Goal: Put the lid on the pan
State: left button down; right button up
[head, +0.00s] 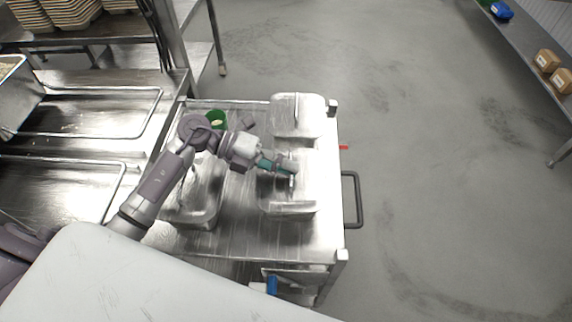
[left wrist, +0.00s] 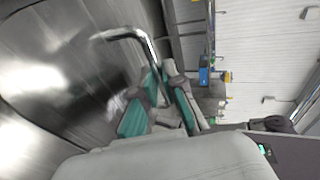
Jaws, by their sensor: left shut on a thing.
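My left gripper (head: 281,167) reaches in from the left over the cart and is shut on the handle of a shiny metal lid (head: 302,190). In the left wrist view the gripper's teal-padded fingers (left wrist: 160,103) are closed at the bent metal handle (left wrist: 128,34), with the blurred lid surface (left wrist: 60,70) behind. Below the lid in the head view is a metal pan (head: 290,209); I cannot tell whether the lid rests fully on it. My right gripper is not in view.
The steel cart (head: 240,238) also holds another metal pan (head: 297,116) at the back, one at left (head: 205,215) partly behind my arm, and a green container (head: 216,119). A black cart handle (head: 356,200) sticks out at right. Grey floor is clear beyond.

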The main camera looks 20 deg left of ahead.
pick_arm(q)
jog(key=c, duration=1.2)
grip_release()
jog(key=shift+a, duration=0.15)
jog(key=v, duration=1.1)
jog(key=shift+a+r, duration=0.2)
jog(key=shift+a, duration=0.15)
jog(key=shift+s, duration=0.1)
